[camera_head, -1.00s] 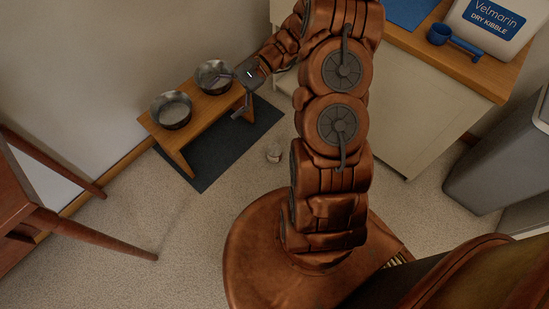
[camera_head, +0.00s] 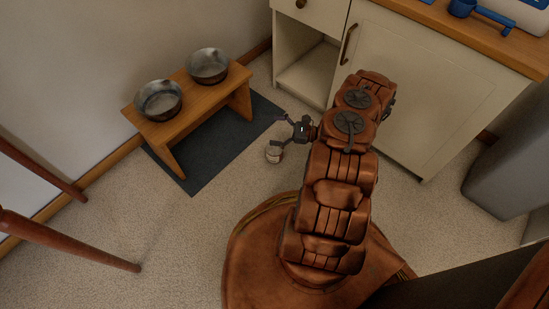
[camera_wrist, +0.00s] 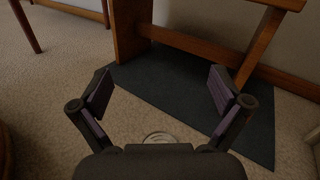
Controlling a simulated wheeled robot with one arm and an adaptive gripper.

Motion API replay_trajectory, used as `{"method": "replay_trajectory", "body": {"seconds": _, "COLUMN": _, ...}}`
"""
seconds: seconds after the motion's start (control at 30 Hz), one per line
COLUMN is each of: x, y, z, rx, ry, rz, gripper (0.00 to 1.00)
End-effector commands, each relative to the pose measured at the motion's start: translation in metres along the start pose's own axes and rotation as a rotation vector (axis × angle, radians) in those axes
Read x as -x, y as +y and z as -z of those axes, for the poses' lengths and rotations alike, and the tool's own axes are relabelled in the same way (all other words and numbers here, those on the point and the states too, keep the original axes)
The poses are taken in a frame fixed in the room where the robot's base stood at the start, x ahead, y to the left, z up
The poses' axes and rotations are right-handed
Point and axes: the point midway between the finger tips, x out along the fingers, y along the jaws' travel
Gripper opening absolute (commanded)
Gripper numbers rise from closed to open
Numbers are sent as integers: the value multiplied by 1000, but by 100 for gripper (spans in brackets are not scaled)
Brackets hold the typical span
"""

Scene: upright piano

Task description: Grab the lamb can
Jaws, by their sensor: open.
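A small light-coloured can (camera_head: 274,153) with a pale metal top stands on the carpet, just off the corner side of the dark mat; its label is too small to read. My gripper (camera_head: 280,129) is open and empty, low beside the can, with one finger close to the can's top in the head view. In the wrist view, the two fingers (camera_wrist: 161,90) are spread wide. The can's round lid (camera_wrist: 160,137) shows low in the middle of that view, partly hidden by the gripper's palm. I cannot tell whether a finger touches it.
A wooden stand (camera_head: 213,100) with two metal bowls (camera_head: 158,100) is on the dark mat (camera_head: 205,160). A cream cabinet (camera_head: 420,95) rises behind my arm, with an open lower bay. Wooden furniture legs (camera_head: 70,240) are at the left. Carpet around the can is clear.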

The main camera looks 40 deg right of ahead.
Motion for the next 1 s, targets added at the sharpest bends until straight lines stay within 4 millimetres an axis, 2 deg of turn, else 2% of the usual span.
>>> {"method": "replay_trajectory", "body": {"seconds": 0.03, "x": 12, "y": 5, "z": 33, "rx": -24, "ry": 3, "rz": 43, "gripper": 100}}
{"method": "replay_trajectory", "body": {"seconds": 0.13, "x": 32, "y": 10, "z": 73, "rx": -56, "ry": 8, "rz": 121, "gripper": 100}}
{"method": "replay_trajectory", "body": {"seconds": 0.3, "x": 59, "y": 21, "z": 123, "rx": -99, "ry": 14, "rz": 221, "gripper": 100}}
{"method": "replay_trajectory", "body": {"seconds": 0.4, "x": 69, "y": 24, "z": 139, "rx": -110, "ry": 18, "rz": 256, "gripper": 100}}
{"method": "replay_trajectory", "body": {"seconds": 0.57, "x": 73, "y": 27, "z": 150, "rx": -120, "ry": 21, "rz": 282, "gripper": 100}}
{"method": "replay_trajectory", "body": {"seconds": 1.0, "x": 38, "y": 16, "z": 157, "rx": -120, "ry": 22, "rz": 283, "gripper": 100}}
